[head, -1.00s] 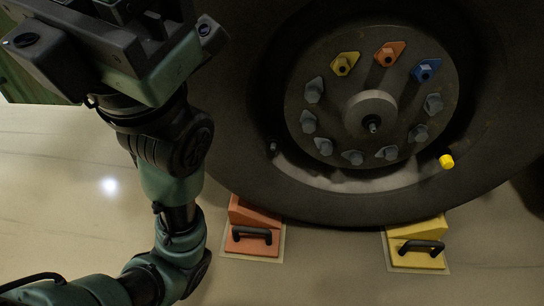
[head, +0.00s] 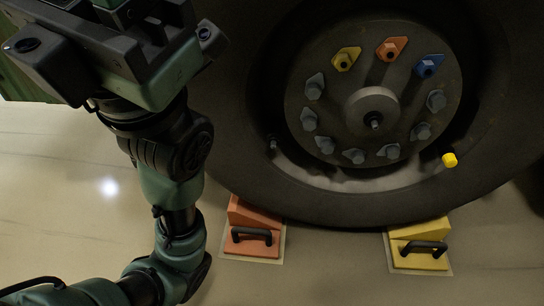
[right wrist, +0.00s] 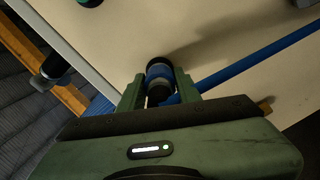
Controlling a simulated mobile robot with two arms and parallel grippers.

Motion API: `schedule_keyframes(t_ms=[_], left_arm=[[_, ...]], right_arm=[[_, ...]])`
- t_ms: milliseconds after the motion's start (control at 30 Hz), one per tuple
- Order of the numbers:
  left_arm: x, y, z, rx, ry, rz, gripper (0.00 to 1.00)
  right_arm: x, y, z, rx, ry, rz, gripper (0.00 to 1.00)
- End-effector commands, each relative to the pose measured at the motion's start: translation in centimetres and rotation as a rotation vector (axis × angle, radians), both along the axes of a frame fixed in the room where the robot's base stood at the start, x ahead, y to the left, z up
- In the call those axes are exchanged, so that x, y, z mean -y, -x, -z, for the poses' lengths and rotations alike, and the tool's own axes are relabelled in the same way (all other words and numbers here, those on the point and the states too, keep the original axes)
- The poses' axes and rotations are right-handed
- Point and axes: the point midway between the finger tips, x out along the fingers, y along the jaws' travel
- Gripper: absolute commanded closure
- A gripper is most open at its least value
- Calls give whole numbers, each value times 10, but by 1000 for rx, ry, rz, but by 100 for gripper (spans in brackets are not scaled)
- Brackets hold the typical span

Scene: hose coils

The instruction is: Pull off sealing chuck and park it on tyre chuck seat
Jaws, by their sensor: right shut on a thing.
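In the right wrist view my right gripper (right wrist: 160,92) is shut on a blue and black cylindrical chuck (right wrist: 159,72). A blue hose (right wrist: 255,57) runs from beside the chuck to the upper right. The chuck is held over or against a pale panel; I cannot tell whether it touches anything. I cannot make out a tyre chuck seat for certain. In the head view the big dark tyre (head: 240,125) stands at the right, with a small stem (head: 272,143) on its rim. My left arm rises at the left; its hand (head: 125,50) is partly cut off and its fingertips do not show.
An orange chock (head: 252,222) and a yellow chock (head: 418,250) sit under the tyre. A yellow cap (head: 449,160) is at the rim's right. In the right wrist view, a dark cylinder with a teal ring (right wrist: 55,65) is at the left of the pale panel (right wrist: 125,35).

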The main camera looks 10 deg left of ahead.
Motion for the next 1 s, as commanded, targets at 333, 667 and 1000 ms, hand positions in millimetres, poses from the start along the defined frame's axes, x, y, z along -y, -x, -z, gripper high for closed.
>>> schedule_keyframes(t_ms=[333,667,1000], left_arm=[[0,0,3,0,0,0,45],[0,0,3,0,0,0,45],[0,0,3,0,0,0,45]], right_arm=[[4,-1,-1,0,1,0,100],[4,-1,-1,-1,1,0,41],[4,-1,0,-1,0,0,45]])
